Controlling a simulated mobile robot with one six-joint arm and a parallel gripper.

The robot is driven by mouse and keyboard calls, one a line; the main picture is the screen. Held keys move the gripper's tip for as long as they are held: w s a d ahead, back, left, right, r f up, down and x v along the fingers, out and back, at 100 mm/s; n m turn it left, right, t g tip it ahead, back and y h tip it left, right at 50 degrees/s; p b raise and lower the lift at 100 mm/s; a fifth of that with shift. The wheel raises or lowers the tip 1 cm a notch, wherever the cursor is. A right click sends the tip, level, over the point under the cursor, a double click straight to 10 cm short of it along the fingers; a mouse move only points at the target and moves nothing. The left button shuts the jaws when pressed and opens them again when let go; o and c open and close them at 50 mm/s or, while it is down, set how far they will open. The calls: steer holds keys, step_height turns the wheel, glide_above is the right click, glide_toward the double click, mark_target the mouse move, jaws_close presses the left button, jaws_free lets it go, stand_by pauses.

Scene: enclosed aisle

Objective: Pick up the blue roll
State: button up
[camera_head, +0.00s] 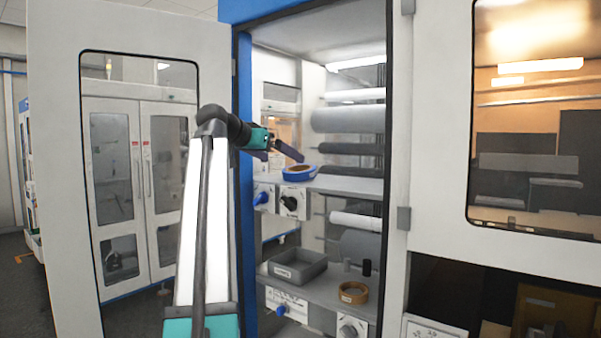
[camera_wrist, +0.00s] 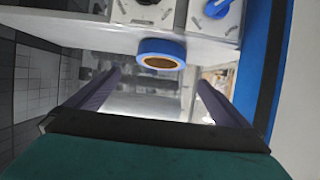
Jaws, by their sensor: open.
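The blue roll (camera_head: 290,174) lies flat on the upper shelf (camera_head: 345,184) inside the open cabinet, near the shelf's front left. It is a blue ring with a brown core. My gripper (camera_head: 288,155) is open and empty, just above and left of the roll in the head view. In the wrist view the blue roll (camera_wrist: 161,47) shows at the upper middle, beyond the fingertips and between their lines. My gripper (camera_wrist: 158,79) has its two fingers wide apart there, touching nothing that I can see.
The open cabinet door (camera_head: 57,180) stands at the left. Grey rollers (camera_head: 345,119) sit behind the upper shelf. Below, the lower shelf (camera_head: 325,291) holds a grey tray (camera_head: 297,274) and a tan roll (camera_head: 353,297). Knobs (camera_head: 262,198) are mounted under the upper shelf.

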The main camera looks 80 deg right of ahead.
mark_target(296, 166)
steer(key=shift+p+x, duration=0.45)
steer(key=shift+x, duration=2.05)
steer(key=shift+p+x, duration=1.05)
steer(key=shift+x, duration=1.55)
steer(key=c, duration=1.1)
